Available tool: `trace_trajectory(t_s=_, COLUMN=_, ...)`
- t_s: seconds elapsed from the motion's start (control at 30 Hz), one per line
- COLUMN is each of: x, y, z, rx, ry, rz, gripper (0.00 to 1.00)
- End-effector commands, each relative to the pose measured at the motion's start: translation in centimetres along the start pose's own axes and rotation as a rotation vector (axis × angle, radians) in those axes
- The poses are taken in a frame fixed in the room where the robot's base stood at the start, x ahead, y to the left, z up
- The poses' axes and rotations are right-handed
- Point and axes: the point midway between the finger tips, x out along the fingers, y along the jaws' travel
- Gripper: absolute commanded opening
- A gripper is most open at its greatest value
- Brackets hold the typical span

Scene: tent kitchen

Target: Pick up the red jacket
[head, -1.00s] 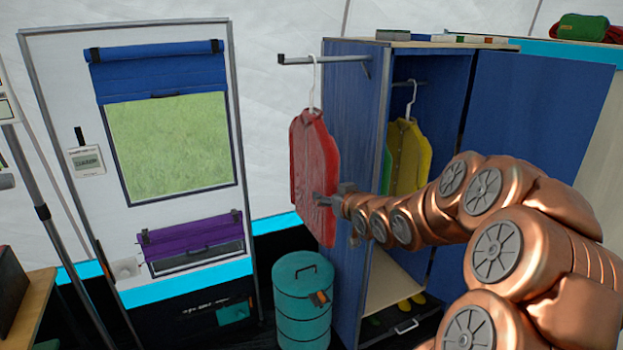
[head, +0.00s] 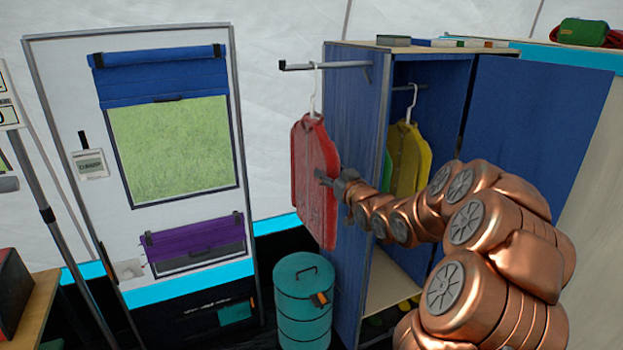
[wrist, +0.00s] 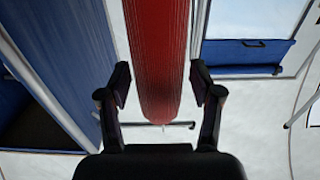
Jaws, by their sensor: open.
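The red jacket (head: 314,205) hangs on a white hanger (head: 312,98) from a metal rail (head: 325,65) that sticks out from the side of the blue wardrobe. My gripper (head: 322,180) is at the jacket's right side, about mid-height. In the wrist view the red jacket (wrist: 158,60) runs between the two open fingers of my gripper (wrist: 160,92), with a gap showing on both sides. The head view does not show the fingertips clearly.
The blue wardrobe (head: 350,150) stands open, with a green jacket (head: 402,160) and a yellow jacket (head: 418,150) inside. A teal canister (head: 303,310) stands on the floor below the red jacket. A white door (head: 70,130) with a window is at left.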

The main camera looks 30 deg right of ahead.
Motion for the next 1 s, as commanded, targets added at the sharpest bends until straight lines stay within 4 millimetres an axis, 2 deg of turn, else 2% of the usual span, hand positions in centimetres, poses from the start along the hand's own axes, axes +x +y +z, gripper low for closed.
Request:
trace_trajectory(t_s=0.3, x=3.3, y=0.1, z=-0.1, rx=0.000, ry=-0.001, rz=-0.002, gripper=0.65)
trace_trajectory(t_s=0.67, x=3.8, y=0.1, z=0.0, rx=0.000, ry=-0.001, rz=0.000, gripper=0.65)
trace_trajectory(t_s=1.0, x=3.8, y=0.1, z=0.0, rx=0.000, ry=-0.001, rz=-0.001, gripper=0.31)
